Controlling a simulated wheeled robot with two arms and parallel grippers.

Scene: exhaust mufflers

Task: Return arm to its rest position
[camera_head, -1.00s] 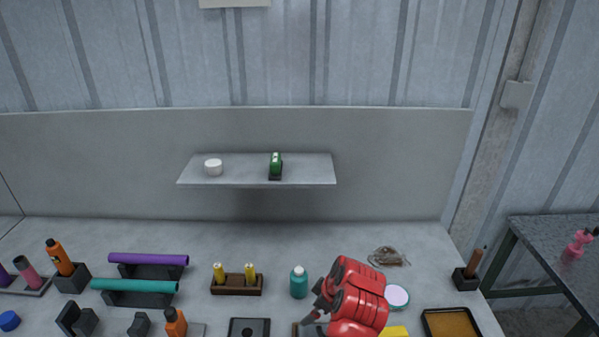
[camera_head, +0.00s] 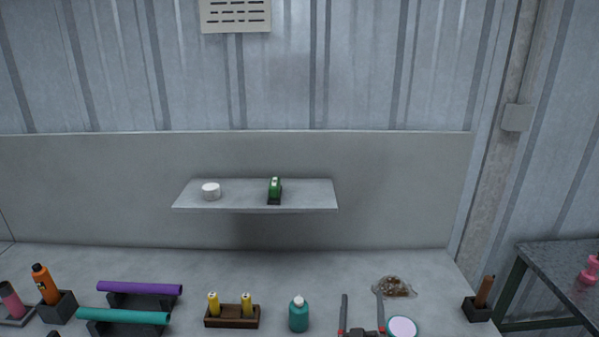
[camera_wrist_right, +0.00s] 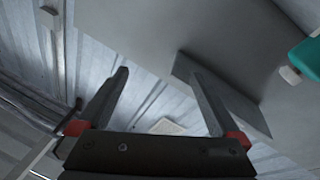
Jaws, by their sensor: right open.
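My right gripper (camera_head: 361,312) shows at the bottom of the head view, right of the middle, with its two dark fingers pointing up and spread apart. It is open and nothing is between the fingers. The fingers also show in the right wrist view (camera_wrist_right: 160,100), apart and empty, with the grey wall and shelf beyond. In the head view it is right of a teal bottle (camera_head: 298,315) and beside a round pale-topped disc (camera_head: 403,327). The rest of my right arm is below the frame. My left gripper is not in view.
A clear bag of brown bits (camera_head: 394,287) lies behind the disc. A wooden holder with yellow bottles (camera_head: 232,322), purple (camera_head: 139,288) and teal tubes (camera_head: 123,316) stand at left. A wall shelf (camera_head: 240,196) holds a white round thing and a green object. The back bench strip is clear.

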